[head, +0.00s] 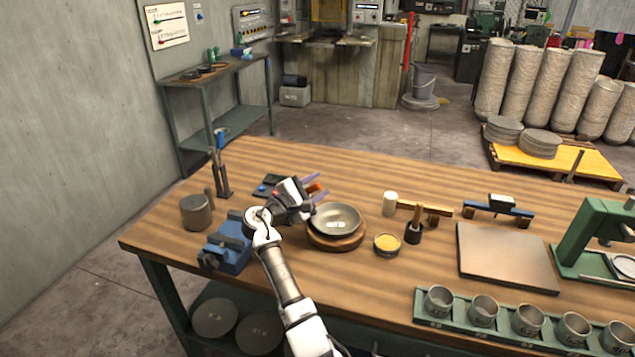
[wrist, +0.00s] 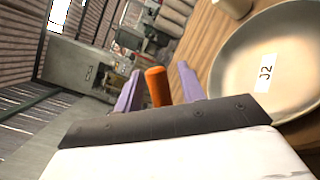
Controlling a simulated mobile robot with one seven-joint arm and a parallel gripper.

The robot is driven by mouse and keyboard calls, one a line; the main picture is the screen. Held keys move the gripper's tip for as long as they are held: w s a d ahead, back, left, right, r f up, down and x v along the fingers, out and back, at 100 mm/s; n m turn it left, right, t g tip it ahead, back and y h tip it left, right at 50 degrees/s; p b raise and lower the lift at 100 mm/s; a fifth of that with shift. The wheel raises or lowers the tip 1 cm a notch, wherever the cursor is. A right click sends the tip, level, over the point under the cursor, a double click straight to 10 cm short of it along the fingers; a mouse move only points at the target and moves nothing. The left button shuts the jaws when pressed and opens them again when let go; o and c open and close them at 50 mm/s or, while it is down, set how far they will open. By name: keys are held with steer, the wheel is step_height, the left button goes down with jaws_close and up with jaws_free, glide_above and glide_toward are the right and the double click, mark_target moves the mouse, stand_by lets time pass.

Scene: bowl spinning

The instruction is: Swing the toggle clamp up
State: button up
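The toggle clamp shows mainly as an orange handle (head: 316,188), just left of and behind the shallow metal bowl (head: 337,219). The bowl sits on a round wooden base (head: 336,242). My gripper (head: 312,189) is at the handle, with its purple fingers on either side. In the wrist view the orange handle (wrist: 158,87) stands between the two fingertips (wrist: 159,88), with a gap visible on each side. The fingers look open and not closed on it. The bowl (wrist: 265,65), marked J2, lies to the right there. The clamp's lower part is hidden by my gripper.
A blue vise (head: 230,246) and a dark cylinder (head: 196,212) stand left of my arm. A small yellow-filled dish (head: 387,244) and a mallet (head: 414,231) are right of the bowl. A flat plate (head: 508,258) and a rack of several cups (head: 484,310) lie farther right.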

steer(key=shift+w+d, duration=0.2)
jaws_close()
